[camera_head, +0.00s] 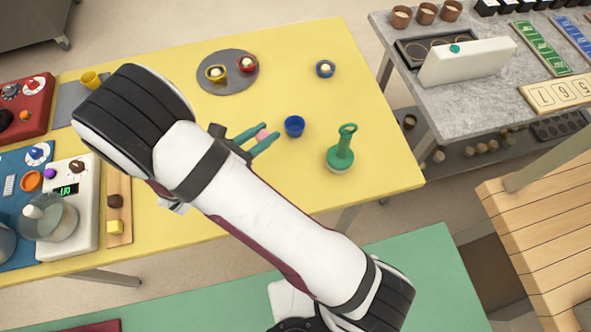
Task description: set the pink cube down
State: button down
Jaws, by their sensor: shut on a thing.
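The pink cube (263,134) is small and sits between the green fingers of my gripper (262,137). My gripper is shut on it. It is over the yellow table (300,185), just left of a blue cup (294,126). I cannot tell from this view whether the cube touches the table or hangs above it. Part of the cube is hidden by the fingers.
A green-handled tool (342,152) stands right of the blue cup. A dark round tray (228,84) holds a yellow cup (216,73) and a red cup (248,63).

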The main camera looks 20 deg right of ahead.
aim_at(299, 174)
jog(key=s+d+m+g+h, duration=0.2)
jog(key=s+d+m+g, duration=0.1)
jog(key=s+d, duration=0.25)
jog(key=shift+g, duration=0.3)
jog(key=f, duration=0.6)
jog(key=d+f, duration=0.1)
jog(key=f, duration=0.2)
jog(key=shift+f, duration=0.2)
jog(key=c, duration=0.6)
grip_release()
